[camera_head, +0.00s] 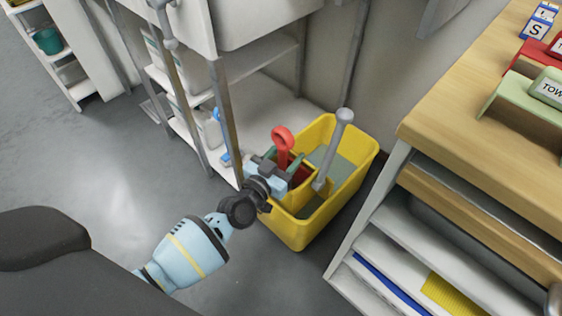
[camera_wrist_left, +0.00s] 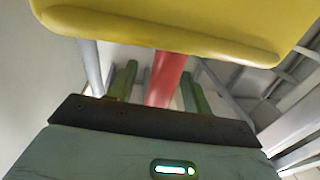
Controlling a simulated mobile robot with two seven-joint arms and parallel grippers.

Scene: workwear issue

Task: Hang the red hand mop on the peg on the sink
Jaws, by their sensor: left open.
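The red hand mop (camera_head: 282,139) stands in the yellow bucket (camera_head: 365,165), its ring-shaped top upward and its lower part hidden in the bucket. My left gripper (camera_head: 283,166) is open at the bucket's near left side, by the mop's shaft. In the left wrist view the red shaft (camera_wrist_left: 167,80) shows between the two green fingers of the left gripper (camera_wrist_left: 160,88); contact cannot be told. The white sink (camera_head: 245,22) is at the top. My right gripper is out of view.
A grey round-topped handle (camera_head: 334,145) rises from the bucket close to the mop. Metal legs (camera_head: 225,115) and a low shelf with bottles stand left of the bucket. A wooden-topped cabinet (camera_head: 455,110) is on the right. The floor at left (camera_head: 105,160) is clear.

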